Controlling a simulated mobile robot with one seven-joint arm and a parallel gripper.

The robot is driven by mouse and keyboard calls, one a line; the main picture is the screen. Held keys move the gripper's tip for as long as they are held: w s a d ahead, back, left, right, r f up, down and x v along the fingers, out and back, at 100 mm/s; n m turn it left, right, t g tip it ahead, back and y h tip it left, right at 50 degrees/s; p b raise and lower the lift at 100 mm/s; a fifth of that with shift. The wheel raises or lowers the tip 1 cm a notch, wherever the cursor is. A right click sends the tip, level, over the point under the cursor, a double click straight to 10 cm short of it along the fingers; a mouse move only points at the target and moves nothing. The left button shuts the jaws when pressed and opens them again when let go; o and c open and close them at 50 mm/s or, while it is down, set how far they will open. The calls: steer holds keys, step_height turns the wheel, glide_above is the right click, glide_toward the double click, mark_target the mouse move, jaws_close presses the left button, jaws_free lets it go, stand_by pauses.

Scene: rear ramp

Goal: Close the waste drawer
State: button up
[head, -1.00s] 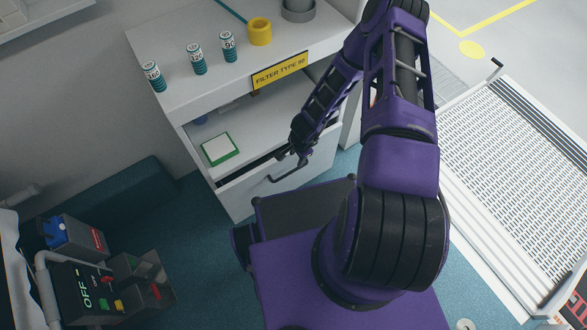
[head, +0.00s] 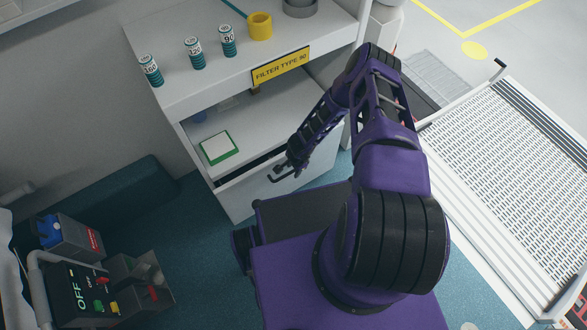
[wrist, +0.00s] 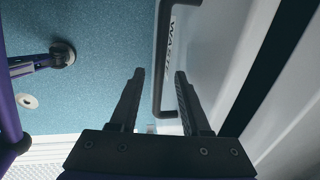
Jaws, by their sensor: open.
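The waste drawer (head: 243,196) is the white lower drawer of the cabinet. It stands partly open, with a dark gap along its top edge. Its dark bar handle (wrist: 161,60) shows in the wrist view in front of the drawer face, which bears the label WASTE (wrist: 172,42). My gripper (head: 283,171) is at the handle in the head view and partly hides it. In the wrist view my gripper (wrist: 159,73) is open, its fingers appearing on either side of the handle bar. I cannot tell whether either finger touches it.
Above the drawer is an open shelf with a green-edged white box (head: 219,148). The cabinet top (head: 180,92) holds several labelled canisters and a yellow ring (head: 260,26). A control box marked OFF (head: 88,290) stands at lower left. Blue floor (head: 195,250) is clear left of my base.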

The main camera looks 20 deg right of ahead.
jaws_close()
stand_by(1.4)
